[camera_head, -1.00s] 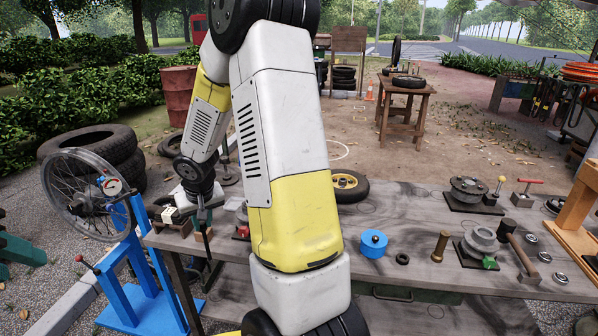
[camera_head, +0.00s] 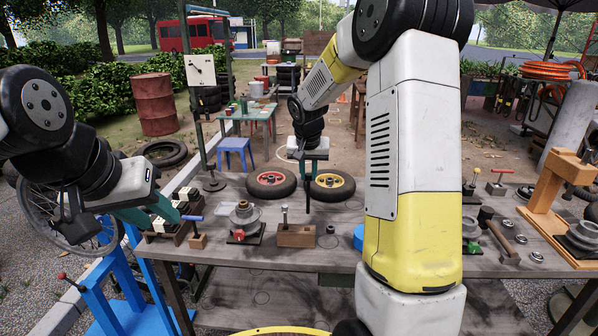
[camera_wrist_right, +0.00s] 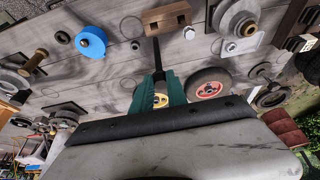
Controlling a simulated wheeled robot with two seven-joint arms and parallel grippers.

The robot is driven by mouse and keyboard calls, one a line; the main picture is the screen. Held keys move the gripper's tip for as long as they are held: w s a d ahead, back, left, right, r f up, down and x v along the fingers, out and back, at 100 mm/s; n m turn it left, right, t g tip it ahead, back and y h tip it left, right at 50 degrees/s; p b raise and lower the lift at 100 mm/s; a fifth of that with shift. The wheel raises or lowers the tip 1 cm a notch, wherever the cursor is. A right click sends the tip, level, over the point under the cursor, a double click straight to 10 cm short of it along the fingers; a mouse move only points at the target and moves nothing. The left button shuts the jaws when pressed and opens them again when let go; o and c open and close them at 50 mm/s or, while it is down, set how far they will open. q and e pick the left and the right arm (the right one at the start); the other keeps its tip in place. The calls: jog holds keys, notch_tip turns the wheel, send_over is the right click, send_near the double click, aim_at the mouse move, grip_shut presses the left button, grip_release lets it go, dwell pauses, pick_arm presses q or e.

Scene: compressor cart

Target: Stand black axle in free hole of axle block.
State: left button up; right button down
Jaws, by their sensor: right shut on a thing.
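The black axle (camera_head: 308,190) hangs roughly upright from my right gripper (camera_head: 308,157), above the bench between two small wheels. In the right wrist view the axle (camera_wrist_right: 156,52) projects from the shut green fingers (camera_wrist_right: 158,88) toward the axle block. The wooden axle block (camera_head: 297,236) lies on the bench, in front of the axle and apart from it. A metal pin stands in the block's left part; the free hole is not clear in the head view. The block (camera_wrist_right: 167,18) also shows in the right wrist view. My left gripper (camera_head: 168,211) looks open, beside a rack at the left.
Wheels with red (camera_head: 271,181) and yellow (camera_head: 332,184) hubs lie behind the block. A pulley stand (camera_head: 245,222) is left of it, a small dark ring (camera_head: 330,240) right of it. The blue cylinder (camera_head: 358,237) is partly hidden by my right arm. The front bench is clear.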

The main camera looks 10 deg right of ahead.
send_over(308, 210)
jog(key=shift+s+a+f, duration=0.1)
jog(key=shift+s+f, duration=0.1)
jog(key=shift+f, duration=1.15)
jog(key=shift+s+a+f, duration=0.1)
jog(key=shift+s+f, duration=0.1)
jog(key=shift+f, duration=1.1)
notch_tip(308, 210, down, 7)
jog(key=shift+r, duration=0.15)
dwell(1.9)
jog(key=c, duration=0.8)
grip_release()
jog(key=shift+c, duration=0.2)
jog(key=v, duration=0.7)
jog(key=shift+s+r, duration=0.1)
jog(key=v, duration=0.7)
jog(key=shift+r, duration=0.3)
